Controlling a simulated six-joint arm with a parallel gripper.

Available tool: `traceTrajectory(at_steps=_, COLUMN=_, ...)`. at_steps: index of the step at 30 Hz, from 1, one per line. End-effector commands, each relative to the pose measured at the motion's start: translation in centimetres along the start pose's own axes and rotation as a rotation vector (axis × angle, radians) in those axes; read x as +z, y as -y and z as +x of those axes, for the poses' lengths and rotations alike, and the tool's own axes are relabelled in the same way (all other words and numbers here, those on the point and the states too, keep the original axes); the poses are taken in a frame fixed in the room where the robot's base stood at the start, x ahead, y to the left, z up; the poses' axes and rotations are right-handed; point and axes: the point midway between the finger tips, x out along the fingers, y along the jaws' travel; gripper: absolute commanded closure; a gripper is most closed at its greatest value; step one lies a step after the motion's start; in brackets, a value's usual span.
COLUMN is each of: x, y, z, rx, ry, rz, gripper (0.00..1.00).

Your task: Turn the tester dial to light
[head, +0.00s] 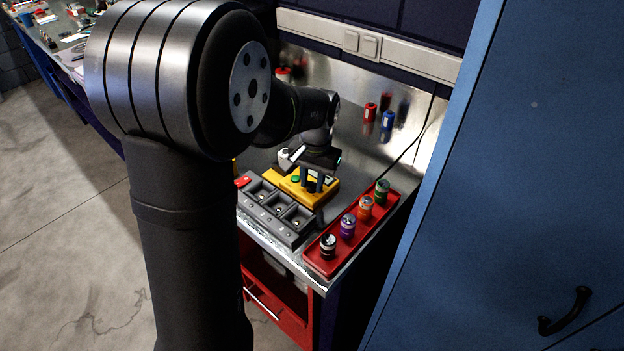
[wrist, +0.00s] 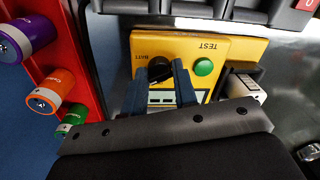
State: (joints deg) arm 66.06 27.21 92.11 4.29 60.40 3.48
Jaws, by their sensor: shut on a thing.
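The yellow tester (head: 287,190) sits on the metal bench top, behind a grey compartment unit. In the wrist view the tester (wrist: 222,50) shows upside-down, with a green button (wrist: 203,66), the word TEST and a pale display panel partly covered by my fingers. Its black dial (wrist: 158,66) is between my fingertips. My gripper (wrist: 161,78) is shut on the dial, one blue-grey finger on each side. In the head view my gripper (head: 314,182) is over the tester and hides the dial. Small lettering beside the dial is hard to read, and where its pointer aims is unclear.
The grey compartment unit (head: 268,205) stands close in front of the tester. A red tray (head: 334,262) with several coloured cylinders lies to its right. A tall blue cabinet (head: 500,190) bounds the right.

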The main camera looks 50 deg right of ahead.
Motion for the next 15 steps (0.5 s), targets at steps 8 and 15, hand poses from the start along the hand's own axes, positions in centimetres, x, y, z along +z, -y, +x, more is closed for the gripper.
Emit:
traceTrajectory(at_steps=8, x=-0.15, y=-0.18, z=-0.12, rx=0.002, ry=-0.005, rz=0.0, gripper=0.56)
traceTrajectory(at_steps=15, x=-0.06, y=-0.08, z=-0.05, rx=0.001, ry=-0.002, rz=-0.001, gripper=0.54)
